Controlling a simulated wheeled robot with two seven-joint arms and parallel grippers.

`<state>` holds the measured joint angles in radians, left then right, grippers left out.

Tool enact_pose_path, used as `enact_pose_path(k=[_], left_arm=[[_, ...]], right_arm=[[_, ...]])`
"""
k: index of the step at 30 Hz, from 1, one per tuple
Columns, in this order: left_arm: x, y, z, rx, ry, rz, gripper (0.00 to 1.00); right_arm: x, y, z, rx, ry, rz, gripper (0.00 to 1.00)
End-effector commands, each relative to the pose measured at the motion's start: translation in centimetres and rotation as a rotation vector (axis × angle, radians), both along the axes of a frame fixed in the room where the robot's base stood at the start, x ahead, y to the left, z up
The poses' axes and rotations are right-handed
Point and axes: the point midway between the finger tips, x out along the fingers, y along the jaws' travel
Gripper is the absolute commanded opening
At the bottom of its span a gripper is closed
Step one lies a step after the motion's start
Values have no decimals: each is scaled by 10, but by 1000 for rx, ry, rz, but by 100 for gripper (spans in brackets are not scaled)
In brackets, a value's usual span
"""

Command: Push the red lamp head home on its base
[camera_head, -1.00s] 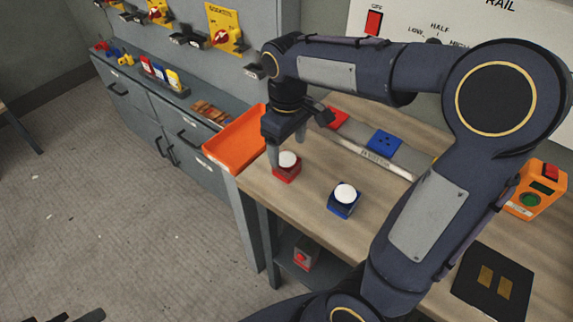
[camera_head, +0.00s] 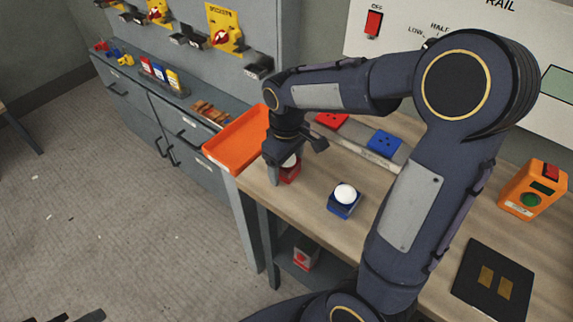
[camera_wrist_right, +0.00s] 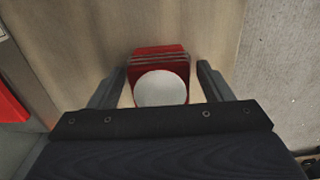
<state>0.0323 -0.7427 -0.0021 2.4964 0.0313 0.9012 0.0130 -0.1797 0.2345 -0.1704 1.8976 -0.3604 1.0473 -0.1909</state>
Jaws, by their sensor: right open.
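The red lamp head (camera_head: 289,173), a red block with a white dome, stands on the bench near its left edge, partly hidden by my right gripper. My right gripper (camera_head: 282,174) is open and low over it, pointing down. In the right wrist view the red lamp head (camera_wrist_right: 160,60) lies between the two spread fingers (camera_wrist_right: 160,70), with a gap on each side. A red base (camera_head: 331,121) sits on the grey rail behind, partly hidden by my arm. My left gripper is not recognisable in view.
A blue lamp head (camera_head: 344,200) with a white dome stands to the right. A blue base (camera_head: 384,144) is on the rail (camera_head: 366,154). An orange tray (camera_head: 237,138) is at the bench's left end. An orange box (camera_head: 532,190) and a black pad (camera_head: 494,281) lie right.

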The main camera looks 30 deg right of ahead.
Motion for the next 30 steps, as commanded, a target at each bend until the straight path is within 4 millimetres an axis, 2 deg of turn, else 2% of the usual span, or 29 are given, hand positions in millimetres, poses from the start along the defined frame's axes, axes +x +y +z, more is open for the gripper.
enact_pose_path(k=[5,16,25,30], left_arm=[[0,0,0,0,0,0,36],[0,0,0,0,0,0,36],[0,0,0,0,0,0,36],[0,0,2,0,0,0,36]], right_arm=[[0,0,0,0,0,0,73],[0,0,1,0,-1,1,27],[1,0,4,0,-2,1,27],[1,0,19,1,-4,1,27]])
